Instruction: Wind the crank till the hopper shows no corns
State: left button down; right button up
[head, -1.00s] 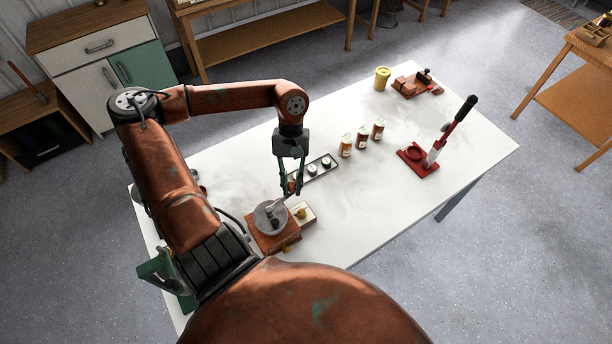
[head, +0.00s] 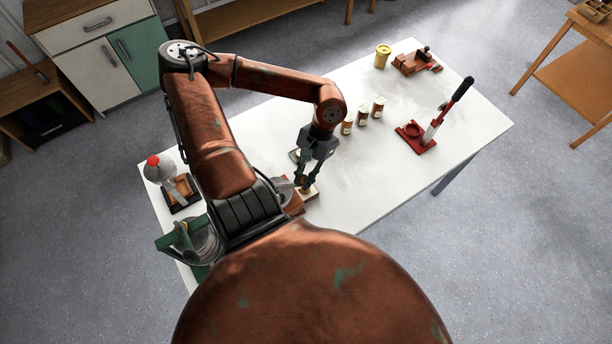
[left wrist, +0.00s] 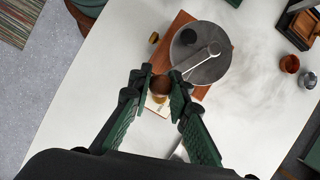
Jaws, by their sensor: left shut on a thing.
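The mill is a brown wooden box (head: 294,206) with a round grey hopper top (head: 281,186), mostly hidden by my arm in the head view. In the left wrist view the grey hopper top (left wrist: 208,68) shows a dark round opening (left wrist: 188,37); I cannot make out corns in it. The pale crank arm (left wrist: 195,60) runs from its hub toward a round brown knob (left wrist: 160,85). My left gripper (head: 304,186) is shut on this knob, its fingers on either side. A pale drawer-like part (left wrist: 157,106) lies beneath the knob. My right gripper is not in view.
Three amber jars (head: 363,115) stand beyond the gripper. A red-based lever tool (head: 416,136), a yellow canister (head: 382,56) and a brown block set (head: 415,62) are farther along the white table (head: 390,165). A grey dome with a red top (head: 153,167) stands at the left.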

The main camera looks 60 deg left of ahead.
pick_arm(q)
jog(key=shift+s, duration=0.1)
dwell(0.3)
jog(key=c, duration=1.8)
grip_release()
jog(key=v, duration=1.2)
jog(key=shift+d, duration=0.1)
jog(key=x, duration=1.2)
